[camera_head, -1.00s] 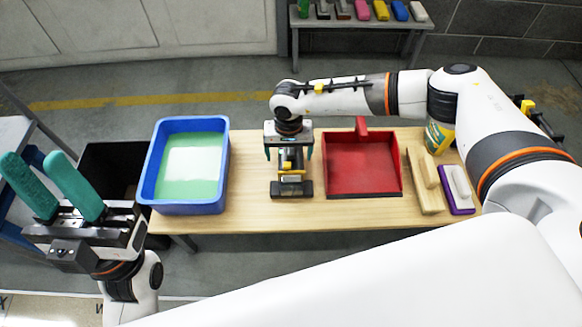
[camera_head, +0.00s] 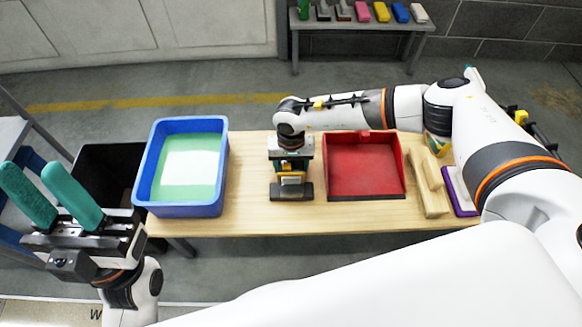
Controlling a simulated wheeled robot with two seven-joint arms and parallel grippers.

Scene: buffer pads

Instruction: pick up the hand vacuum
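The hand vacuum (camera_head: 291,191), with a dark wide head and a yellow and grey body, stands on the wooden table left of the red dustpan. My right gripper (camera_head: 291,166) is directly above it, pointing down. Its teal fingers are drawn in close against the vacuum's upper part, and it looks shut on it. The gripper and wrist hide the vacuum's top. The vacuum's head still appears to be at table level. My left gripper (camera_head: 34,174) is open and empty at the far left, its two teal fingers apart.
A blue tub (camera_head: 142,182) with a green and white inside is at the table's left. The red dustpan (camera_head: 363,172), a wooden block (camera_head: 430,190) and a purple-based float (camera_head: 461,195) are to the right. A dark bin (camera_head: 105,165) is beyond the left end.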

